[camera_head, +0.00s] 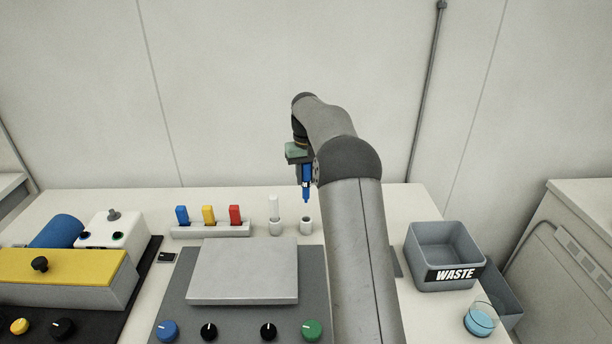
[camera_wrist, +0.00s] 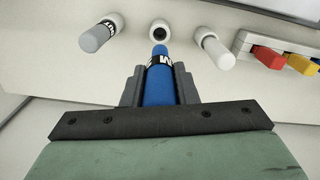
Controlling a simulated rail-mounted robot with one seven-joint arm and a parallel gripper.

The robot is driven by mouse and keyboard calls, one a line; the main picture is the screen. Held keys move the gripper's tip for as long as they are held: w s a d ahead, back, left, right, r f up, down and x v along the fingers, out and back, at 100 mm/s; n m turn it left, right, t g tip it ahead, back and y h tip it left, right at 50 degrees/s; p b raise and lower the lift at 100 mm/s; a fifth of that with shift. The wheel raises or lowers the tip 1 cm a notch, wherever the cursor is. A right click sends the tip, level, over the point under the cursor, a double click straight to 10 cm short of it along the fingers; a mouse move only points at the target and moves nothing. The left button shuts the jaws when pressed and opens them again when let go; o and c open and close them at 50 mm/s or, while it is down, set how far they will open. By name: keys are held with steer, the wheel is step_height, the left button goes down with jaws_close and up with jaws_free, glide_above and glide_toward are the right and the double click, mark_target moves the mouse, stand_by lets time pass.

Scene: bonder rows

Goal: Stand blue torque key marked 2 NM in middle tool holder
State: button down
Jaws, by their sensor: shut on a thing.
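My gripper (camera_head: 306,170) is shut on the blue torque key (camera_head: 306,189), which hangs upright, tip down. In the wrist view the blue key (camera_wrist: 159,84) sits between both fingers, with a black and white label band only partly readable. The middle tool holder (camera_head: 306,226) is an empty white cup; its dark opening also shows in the wrist view (camera_wrist: 160,31). In the head view, the key's tip is just above this holder, apart from it.
A white key (camera_head: 274,207) stands in the holder left of the middle one. A grey key (camera_wrist: 97,38) stands in the other outer holder, hidden in the head view. A rack (camera_head: 210,229) of blue, yellow and red pieces stands left. A waste bin (camera_head: 420,271) is right.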

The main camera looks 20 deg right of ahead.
mark_target(306, 199)
steer(key=shift+r+p, duration=0.1)
steer(key=shift+p, duration=0.2)
steer(key=shift+f+b, duration=1.6)
steer(key=shift+f, duration=1.7)
steer(key=shift+f, duration=0.25)
steer(key=shift+f+b, duration=1.15)
steer(key=shift+f, duration=1.2)
steer(key=c, duration=1.1)
jaws_free()
steer(key=shift+o, duration=0.2)
